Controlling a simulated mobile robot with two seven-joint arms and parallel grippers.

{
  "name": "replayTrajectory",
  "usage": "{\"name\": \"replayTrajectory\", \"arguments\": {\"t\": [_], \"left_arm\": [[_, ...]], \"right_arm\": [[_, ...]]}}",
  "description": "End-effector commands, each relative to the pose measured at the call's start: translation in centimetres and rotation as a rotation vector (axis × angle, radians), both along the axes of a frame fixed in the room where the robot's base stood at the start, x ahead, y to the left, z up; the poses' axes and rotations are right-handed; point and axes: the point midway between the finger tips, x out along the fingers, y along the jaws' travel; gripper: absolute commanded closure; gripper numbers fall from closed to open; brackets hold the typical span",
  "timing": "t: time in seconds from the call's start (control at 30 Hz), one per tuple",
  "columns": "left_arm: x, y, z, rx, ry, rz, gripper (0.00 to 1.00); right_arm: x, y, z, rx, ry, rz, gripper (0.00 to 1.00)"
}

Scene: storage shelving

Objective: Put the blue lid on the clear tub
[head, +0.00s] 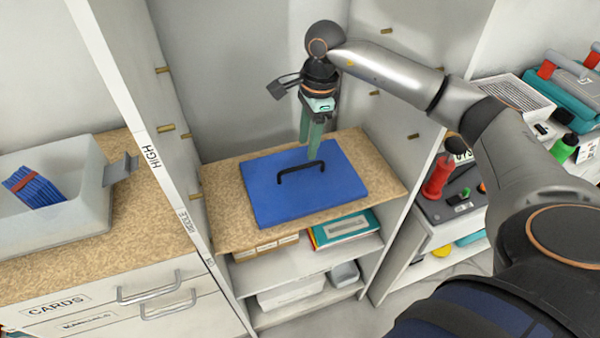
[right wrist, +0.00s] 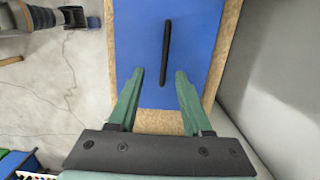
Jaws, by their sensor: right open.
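The blue lid (head: 270,200) lies flat on a cork-coloured shelf board inside the open cabinet; a black bar handle (head: 300,170) stands up from its middle. My right gripper (head: 310,143) points down above the lid's far part, behind the handle in the head view. The clear tub (head: 62,225) stands lidless on the left counter, with blue sticks in a red band inside. My left gripper is not in view.
The cabinet's left upright (head: 150,150) stands between the tub and the lid. Below the lid, lower shelves hold a teal book (head: 345,228) and boxes. Counter space in front of the tub is clear.

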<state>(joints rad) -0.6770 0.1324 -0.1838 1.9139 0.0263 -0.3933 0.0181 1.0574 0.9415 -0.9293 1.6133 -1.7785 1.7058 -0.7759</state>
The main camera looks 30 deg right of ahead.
Motion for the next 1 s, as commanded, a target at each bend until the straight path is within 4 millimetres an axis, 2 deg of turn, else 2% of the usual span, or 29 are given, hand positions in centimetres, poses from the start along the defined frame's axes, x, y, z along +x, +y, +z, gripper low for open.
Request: {"name": "replayTrajectory", "arguments": {"t": [0.1, 0.37, 0.7, 0.97, 1.0], "left_arm": [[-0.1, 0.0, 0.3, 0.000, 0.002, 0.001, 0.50], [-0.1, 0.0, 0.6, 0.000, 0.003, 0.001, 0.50], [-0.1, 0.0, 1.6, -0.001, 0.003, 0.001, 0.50], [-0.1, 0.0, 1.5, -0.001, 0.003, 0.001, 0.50], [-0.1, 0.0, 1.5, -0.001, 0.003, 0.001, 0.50]], "right_arm": [[0.0, 0.3, -2.1, 0.003, 0.003, 0.000, 0.51], [0.3, 0.6, -4.3, 0.004, 0.001, 0.000, 0.51], [1.0, 1.0, -8.7, 0.005, 0.002, 0.000, 0.51], [1.1, 1.0, -9.1, 0.004, -0.002, 0.001, 0.51], [1.1, 1.0, -9.1, 0.004, -0.002, 0.001, 0.53]]}}
